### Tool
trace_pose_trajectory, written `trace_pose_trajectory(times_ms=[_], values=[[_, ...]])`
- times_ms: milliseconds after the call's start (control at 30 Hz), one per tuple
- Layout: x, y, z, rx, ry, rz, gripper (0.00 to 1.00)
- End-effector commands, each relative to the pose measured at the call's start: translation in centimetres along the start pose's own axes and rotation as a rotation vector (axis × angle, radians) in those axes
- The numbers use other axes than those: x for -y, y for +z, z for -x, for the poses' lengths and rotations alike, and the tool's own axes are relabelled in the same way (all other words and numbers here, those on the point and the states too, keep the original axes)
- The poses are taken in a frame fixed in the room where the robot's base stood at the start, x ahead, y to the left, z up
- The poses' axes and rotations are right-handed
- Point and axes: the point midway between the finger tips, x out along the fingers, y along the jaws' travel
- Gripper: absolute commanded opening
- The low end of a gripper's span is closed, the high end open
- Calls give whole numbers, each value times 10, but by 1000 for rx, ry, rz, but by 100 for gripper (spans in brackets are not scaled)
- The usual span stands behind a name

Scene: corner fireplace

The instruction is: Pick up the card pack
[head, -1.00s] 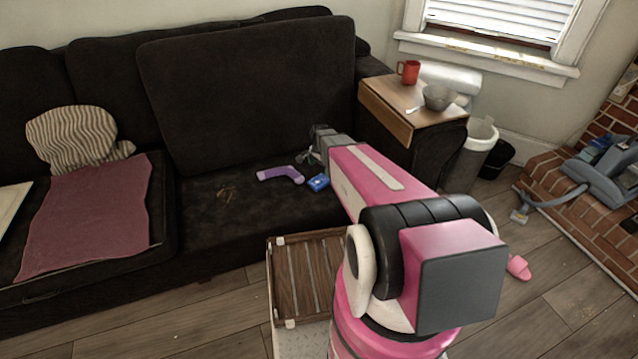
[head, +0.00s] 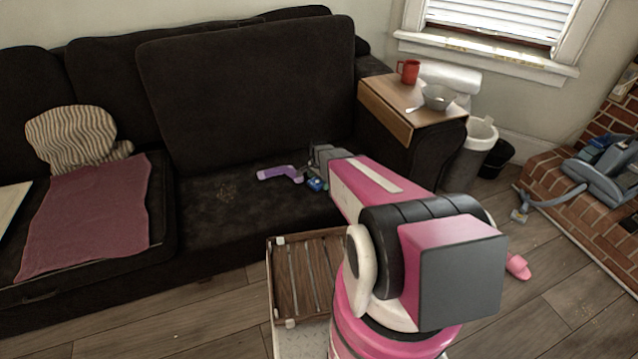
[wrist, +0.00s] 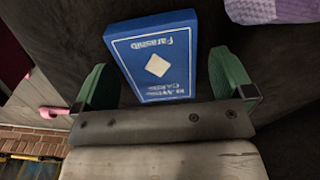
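The card pack (wrist: 153,58) is a blue box with white lettering and a white diamond, lying on the dark sofa seat. In the wrist view it sits between the two green fingers of my gripper (wrist: 160,78), with a gap visible on the right side and a narrower one on the left. My gripper is open. In the head view the card pack (head: 316,185) shows as a small blue patch, partly hidden by my gripper (head: 308,170) just above it.
A purple sock (head: 280,173) lies on the seat left of the pack, close to my gripper. The sofa backrest (head: 250,90) rises behind. A wooden tray table (head: 400,105) with a red mug (head: 408,71) and a grey bowl (head: 438,97) sits on the right armrest.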

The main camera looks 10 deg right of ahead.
Motion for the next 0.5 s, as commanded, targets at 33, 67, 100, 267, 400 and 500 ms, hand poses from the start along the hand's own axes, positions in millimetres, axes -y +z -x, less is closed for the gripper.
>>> trace_pose_trajectory(times_ms=[33, 67, 100, 267, 400, 500], values=[[0, 0, 0, 0, 0, 0, 84], [0, 0, 0, 0, 0, 0, 74], [0, 0, 0, 0, 0, 0, 61], [0, 0, 0, 0, 0, 0, 45], [0, 0, 0, 0, 0, 0, 45], [0, 0, 2, 0, 0, 0, 44]])
